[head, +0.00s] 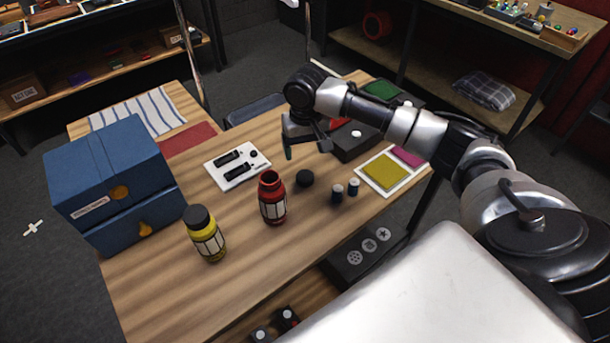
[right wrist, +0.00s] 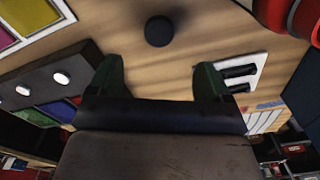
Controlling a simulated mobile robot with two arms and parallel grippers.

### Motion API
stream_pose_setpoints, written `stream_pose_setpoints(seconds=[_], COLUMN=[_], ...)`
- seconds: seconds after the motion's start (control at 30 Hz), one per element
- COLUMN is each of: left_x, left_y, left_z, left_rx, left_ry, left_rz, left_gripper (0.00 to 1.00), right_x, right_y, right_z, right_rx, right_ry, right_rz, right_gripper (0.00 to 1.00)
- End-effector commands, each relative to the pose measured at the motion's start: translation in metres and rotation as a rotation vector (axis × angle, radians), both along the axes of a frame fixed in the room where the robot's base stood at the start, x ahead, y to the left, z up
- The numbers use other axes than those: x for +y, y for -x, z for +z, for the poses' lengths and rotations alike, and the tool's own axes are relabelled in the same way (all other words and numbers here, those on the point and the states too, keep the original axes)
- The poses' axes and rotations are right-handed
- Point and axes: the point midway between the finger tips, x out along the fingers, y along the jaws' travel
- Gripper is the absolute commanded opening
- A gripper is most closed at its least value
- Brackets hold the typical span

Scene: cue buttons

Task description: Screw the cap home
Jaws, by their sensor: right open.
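A red bottle (head: 272,199) with an open mouth stands upright near the middle of the table in the head view. A round black cap (head: 305,178) lies on the table just right of it, apart from it. The cap also shows in the right wrist view (right wrist: 159,31), beyond my fingertips, and part of the red bottle (right wrist: 272,12) shows at the top right. My right gripper (head: 305,152) is above the table behind the cap. Its two green-tipped fingers are apart with nothing between them in the wrist view (right wrist: 158,82). My left gripper is not seen.
A yellow bottle (head: 207,238) with a black cap stands at the front left. A blue box (head: 112,183) is at the left edge.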

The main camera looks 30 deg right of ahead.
Motion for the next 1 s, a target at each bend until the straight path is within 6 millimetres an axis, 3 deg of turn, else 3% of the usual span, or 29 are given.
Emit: stream_pose_setpoints(seconds=[0.3, 0.73, 1.0], left_x=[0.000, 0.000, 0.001], left_y=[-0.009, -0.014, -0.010], left_z=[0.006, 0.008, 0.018], left_rx=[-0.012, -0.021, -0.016], left_ry=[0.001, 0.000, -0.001], left_rz=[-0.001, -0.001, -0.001], left_gripper=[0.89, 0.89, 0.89], right_x=[0.000, 0.000, -0.003], right_y=[0.000, 0.000, -0.004], right_z=[-0.046, -0.054, -0.091], right_rx=[0.004, 0.002, 0.003], right_ry=[0.000, 0.000, 0.000], right_rz=[0.000, 0.001, 0.001], right_gripper=[0.80, 0.80, 0.80])
